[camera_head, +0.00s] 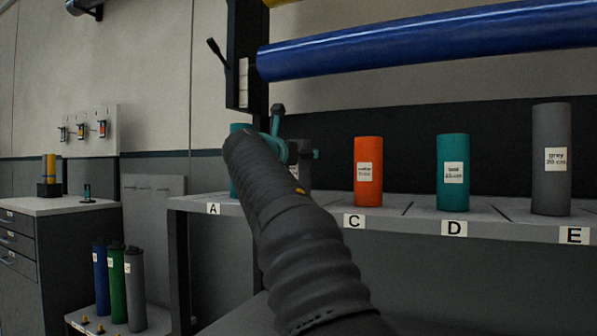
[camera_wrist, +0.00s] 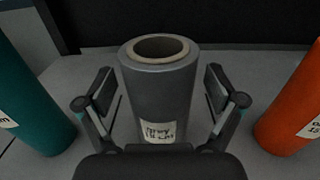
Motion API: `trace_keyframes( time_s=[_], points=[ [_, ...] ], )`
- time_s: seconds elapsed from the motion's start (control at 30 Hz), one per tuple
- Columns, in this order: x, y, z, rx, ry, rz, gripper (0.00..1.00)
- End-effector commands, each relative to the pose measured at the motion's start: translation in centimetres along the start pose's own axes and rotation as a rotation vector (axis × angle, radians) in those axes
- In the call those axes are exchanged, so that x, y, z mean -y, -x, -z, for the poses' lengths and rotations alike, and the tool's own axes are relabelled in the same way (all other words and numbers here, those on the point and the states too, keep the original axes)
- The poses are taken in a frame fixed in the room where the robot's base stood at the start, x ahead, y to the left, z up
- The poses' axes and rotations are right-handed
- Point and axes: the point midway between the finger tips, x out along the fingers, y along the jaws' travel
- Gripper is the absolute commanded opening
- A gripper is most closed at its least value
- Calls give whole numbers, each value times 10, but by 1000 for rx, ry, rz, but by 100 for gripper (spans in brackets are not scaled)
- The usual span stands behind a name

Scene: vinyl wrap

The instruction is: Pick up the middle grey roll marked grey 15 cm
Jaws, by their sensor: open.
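In the wrist view the grey roll (camera_wrist: 158,100) stands upright with a hollow brown core at its top. Its pale label seems to read grey 15 cm, partly cut off by my gripper's body. My gripper (camera_wrist: 160,88) is open, with one finger on each side of the roll and a gap visible on both sides. In the head view my arm hides most of this roll (camera_head: 304,176), which stands between the places marked A and C. My gripper (camera_head: 296,152) is at its upper part there.
A teal roll (camera_wrist: 28,95) stands close on the left and an orange roll (camera_wrist: 295,110) on the right. Along the shelf (camera_head: 400,222) stand another teal roll (camera_head: 453,195) at D and a taller grey roll (camera_head: 551,185), marked 20 cm, at E. A long blue roll (camera_head: 430,42) hangs above.

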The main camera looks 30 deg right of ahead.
Motion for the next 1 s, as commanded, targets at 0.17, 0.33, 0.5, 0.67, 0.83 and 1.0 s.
trace_keyframes(
  time_s=[0.17,0.33,0.5,0.67,0.83,1.0],
  points=[
    [0,0,0,0,0,0,78],
    [0,0,0,0,0,0,36],
    [0,1,0,1,0,0,16],
    [0,1,-2,1,0,0,16],
    [0,0,-24,2,-2,1,16],
    [0,0,-58,3,-3,0,16]
  ],
)
